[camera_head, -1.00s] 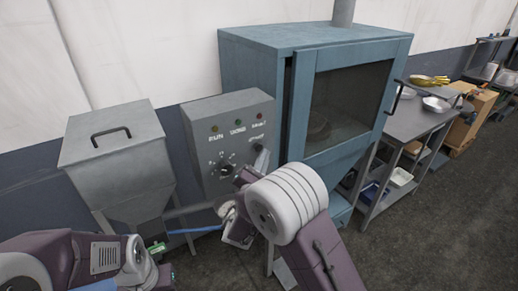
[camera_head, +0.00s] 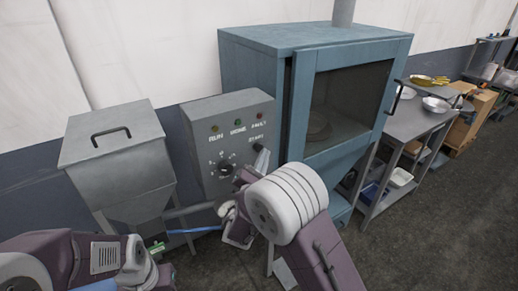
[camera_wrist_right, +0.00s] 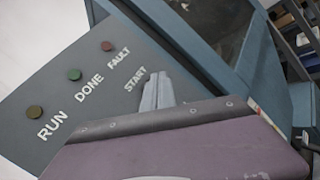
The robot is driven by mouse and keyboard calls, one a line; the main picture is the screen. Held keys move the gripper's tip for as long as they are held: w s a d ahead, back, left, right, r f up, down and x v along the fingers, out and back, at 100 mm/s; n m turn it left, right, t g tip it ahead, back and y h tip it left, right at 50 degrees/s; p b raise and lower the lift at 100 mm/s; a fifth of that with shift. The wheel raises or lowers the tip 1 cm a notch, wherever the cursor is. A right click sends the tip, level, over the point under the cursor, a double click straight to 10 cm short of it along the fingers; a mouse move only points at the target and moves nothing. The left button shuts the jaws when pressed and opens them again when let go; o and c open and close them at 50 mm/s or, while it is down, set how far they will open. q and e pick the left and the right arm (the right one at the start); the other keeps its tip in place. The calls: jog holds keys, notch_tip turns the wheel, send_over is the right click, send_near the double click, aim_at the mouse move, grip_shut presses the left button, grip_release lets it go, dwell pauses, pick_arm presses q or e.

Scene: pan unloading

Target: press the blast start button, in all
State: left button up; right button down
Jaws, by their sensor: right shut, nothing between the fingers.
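The grey control panel (camera_head: 205,155) stands beside the blue cabinet and carries a black dial (camera_head: 222,168) and a START label (camera_wrist_right: 135,80). My right gripper (camera_head: 262,158) is shut and empty, its fingertips right at the panel face by that label. In the right wrist view the shut fingers (camera_wrist_right: 157,92) cover the spot beside START, so the start button is hidden; I cannot tell whether the tips touch it. My left arm (camera_head: 100,258) is low at the left; its finger opening is not clear.
A RUN lamp (camera_wrist_right: 34,112), a green DONE lamp (camera_wrist_right: 74,75) and a red FAULT lamp (camera_wrist_right: 106,46) line the panel. The blue cabinet (camera_head: 262,42) has a glass door. A lidded grey hopper (camera_head: 110,155) stands left. A steel table (camera_head: 408,122) with pans stands right.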

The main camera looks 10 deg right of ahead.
jog(key=shift+w, duration=0.1)
jog(key=shift+w+a+b, duration=0.15)
jog(key=shift+w+b, duration=0.15)
